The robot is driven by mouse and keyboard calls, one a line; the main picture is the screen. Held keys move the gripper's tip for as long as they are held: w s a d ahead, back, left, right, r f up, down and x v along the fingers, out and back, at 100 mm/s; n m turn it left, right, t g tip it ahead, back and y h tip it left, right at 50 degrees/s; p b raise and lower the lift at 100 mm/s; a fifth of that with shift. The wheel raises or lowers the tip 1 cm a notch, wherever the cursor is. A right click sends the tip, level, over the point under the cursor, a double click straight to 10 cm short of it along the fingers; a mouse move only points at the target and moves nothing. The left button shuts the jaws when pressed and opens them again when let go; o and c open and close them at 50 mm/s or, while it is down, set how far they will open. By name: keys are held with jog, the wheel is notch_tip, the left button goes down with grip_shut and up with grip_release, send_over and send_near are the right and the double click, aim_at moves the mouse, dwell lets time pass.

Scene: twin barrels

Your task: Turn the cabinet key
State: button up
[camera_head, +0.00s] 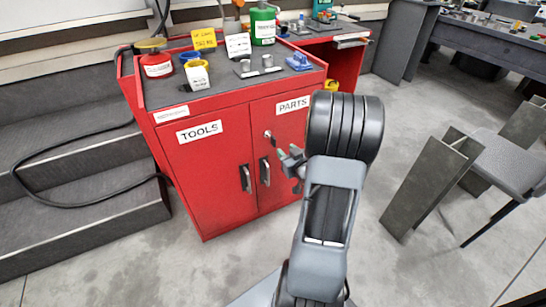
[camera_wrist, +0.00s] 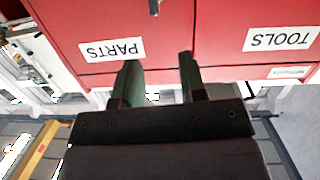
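The red cabinet (camera_head: 214,170) has two doors, labelled TOOLS and PARTS. The small metallic key (camera_head: 268,135) is on the PARTS door near its upper left corner, above the black handles. My gripper (camera_head: 289,157) is in front of the PARTS door, a little right of and below the key in the head view. In the wrist view, which is upside down, my gripper (camera_wrist: 158,62) has its two fingers apart with nothing between them. The key (camera_wrist: 154,7) is at the top edge there, partly cut off and beyond the fingertips.
Two dark handles, the left one (camera_head: 245,178) and the right one (camera_head: 265,172), stand out from the doors. Bottles and tools, including a green bottle (camera_head: 263,25), crowd the cabinet top. Steps (camera_head: 80,185) are at left, a grey chair (camera_head: 510,160) at right. Floor below the cabinet is clear.

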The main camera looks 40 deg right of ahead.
aim_at(275, 141)
notch_tip(275, 141, down, 4)
jog(key=s+t+b, duration=0.1)
jog(key=b, duration=0.1)
jog(key=shift+t, duration=0.3)
jog(key=w+d+b, duration=0.1)
jog(key=w, duration=0.3)
jog(key=w+b, duration=0.1)
jog(key=w, duration=0.3)
jog(key=w+d+b, duration=0.1)
jog(key=w, duration=0.3)
jog(key=shift+w+d+r, duration=0.25)
jog(key=shift+w+d, duration=0.1)
jog(key=shift+w, duration=0.05)
jog(key=shift+c, duration=0.2)
grip_shut()
